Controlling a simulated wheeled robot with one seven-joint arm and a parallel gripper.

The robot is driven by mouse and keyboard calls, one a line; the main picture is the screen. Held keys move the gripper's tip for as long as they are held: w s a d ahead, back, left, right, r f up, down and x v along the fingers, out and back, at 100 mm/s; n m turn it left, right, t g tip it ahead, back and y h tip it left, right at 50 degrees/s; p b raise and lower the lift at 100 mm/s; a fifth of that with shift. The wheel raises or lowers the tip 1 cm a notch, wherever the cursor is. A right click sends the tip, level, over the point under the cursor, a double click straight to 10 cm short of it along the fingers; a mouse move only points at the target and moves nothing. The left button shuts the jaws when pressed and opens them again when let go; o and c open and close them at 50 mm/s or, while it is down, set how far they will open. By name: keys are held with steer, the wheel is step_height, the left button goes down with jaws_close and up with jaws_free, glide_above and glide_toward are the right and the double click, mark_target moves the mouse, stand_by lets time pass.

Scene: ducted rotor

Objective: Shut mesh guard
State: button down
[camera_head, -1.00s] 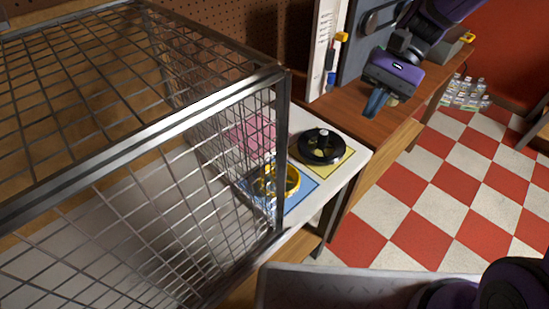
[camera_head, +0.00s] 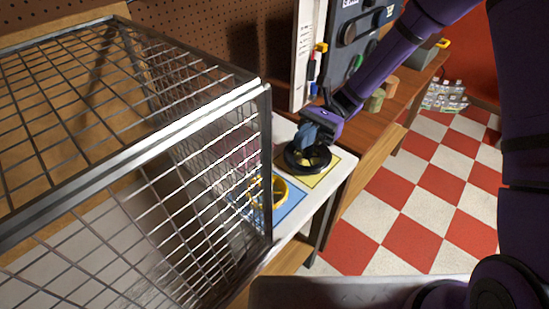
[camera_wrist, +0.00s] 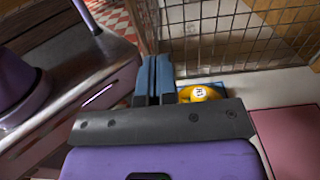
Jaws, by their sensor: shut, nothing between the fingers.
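The mesh guard (camera_head: 120,150) is a grey metal-framed wire cage filling the left of the head view. Its near mesh side slopes down toward me, and its right corner post (camera_head: 267,165) stands by the white table. I cannot tell whether a panel is fully seated in the frame. Mesh (camera_wrist: 235,40) also shows across the upper right of the wrist view. My gripper (camera_head: 306,140) is over the black ducted ring (camera_head: 310,160), right of the cage and apart from it. Its blue fingers are together and empty in the wrist view (camera_wrist: 153,75).
A yellow ring (camera_head: 278,190) sits on a blue square, close to the cage's right post. The black ring is on a yellow square (camera_head: 325,180). A wooden bench (camera_head: 380,125) with small blocks stands behind. Checkered floor (camera_head: 400,200) is open at right.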

steer(key=x, duration=1.3)
steer(key=shift+s+a, duration=0.2)
steer(key=shift+a, duration=0.1)
